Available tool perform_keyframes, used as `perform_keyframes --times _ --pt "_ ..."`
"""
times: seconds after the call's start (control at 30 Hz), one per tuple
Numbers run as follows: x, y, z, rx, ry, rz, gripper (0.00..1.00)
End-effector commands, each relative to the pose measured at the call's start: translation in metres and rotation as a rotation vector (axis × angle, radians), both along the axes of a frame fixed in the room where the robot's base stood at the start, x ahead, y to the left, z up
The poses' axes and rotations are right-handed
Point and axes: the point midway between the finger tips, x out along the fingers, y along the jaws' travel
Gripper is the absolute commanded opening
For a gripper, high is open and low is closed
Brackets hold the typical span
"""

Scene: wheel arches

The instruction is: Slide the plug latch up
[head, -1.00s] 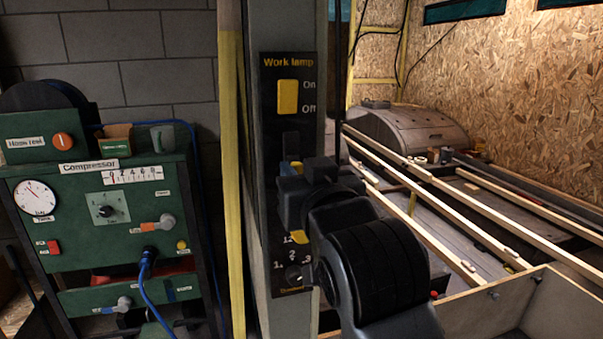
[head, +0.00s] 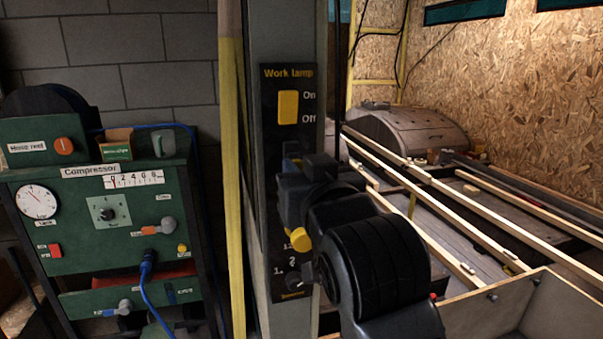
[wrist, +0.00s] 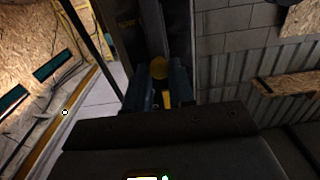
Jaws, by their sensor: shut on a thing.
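The dark work lamp panel (head: 288,84) stands on a grey post, with a yellow On/Off switch (head: 288,107) near its top. My gripper (head: 294,190) is at the panel's middle, below that switch. In the wrist view its two blue-grey fingers (wrist: 160,92) are closed around a small yellow piece, apparently the plug latch (wrist: 167,101). A rounded yellow end (wrist: 158,68) shows just beyond. In the head view a yellow knob (head: 301,240) shows just below my gripper. My gripper and wrist hide most of the latch and its track there.
A numbered selector (head: 293,278) sits at the panel's bottom. A yellow strip (head: 232,180) runs up the post's left side. The green compressor stand (head: 90,255) is at left. Wooden rails (head: 440,185) and an open wooden box (head: 560,305) lie at right.

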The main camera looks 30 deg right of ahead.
Motion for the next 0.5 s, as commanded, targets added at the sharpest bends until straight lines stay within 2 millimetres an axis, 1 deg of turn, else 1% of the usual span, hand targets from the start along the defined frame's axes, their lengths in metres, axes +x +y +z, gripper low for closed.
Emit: perform_keyframes --times 0.03,0.07,0.37,0.4,0.5 --pt "-0.0001 -0.0004 0.0097 0.001 -0.001 -0.001 0.0" --pt "0.0 -0.0001 0.0108 0.0 -0.001 0.0 0.0" --pt "-0.0003 0.0006 0.0116 0.001 -0.007 0.001 0.0" --pt "-0.0003 0.0005 0.0117 0.001 -0.007 0.001 0.28" --pt "-0.0002 0.0005 0.011 0.001 -0.006 0.001 0.37"
